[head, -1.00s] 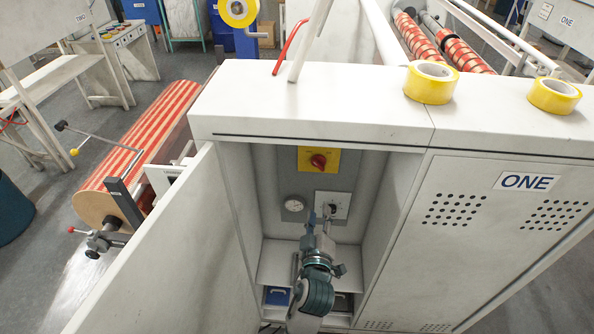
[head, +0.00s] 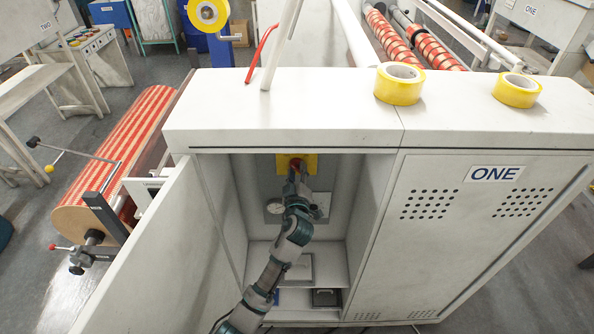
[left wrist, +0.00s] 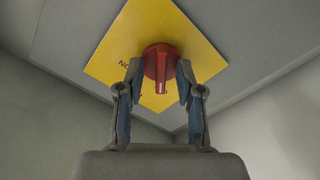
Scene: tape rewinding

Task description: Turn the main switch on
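The main switch is a red rotary knob (head: 296,162) on a yellow plate (head: 282,163), on the back wall inside the open cabinet. In the left wrist view the red knob (left wrist: 161,62) sits on the tilted yellow plate (left wrist: 118,52), its grip ridge pointing down in the picture. My left gripper (head: 298,170) is at the knob. In the left wrist view its fingers (left wrist: 158,78) are spread on either side of the knob; the right finger looks very close to it, and contact cannot be told. My right gripper is not in view.
The cabinet door (head: 150,250) stands open on the left. Two yellow tape rolls (head: 398,85) (head: 517,90) lie on the cabinet top. The cabinet's side walls and shelf bound the space.

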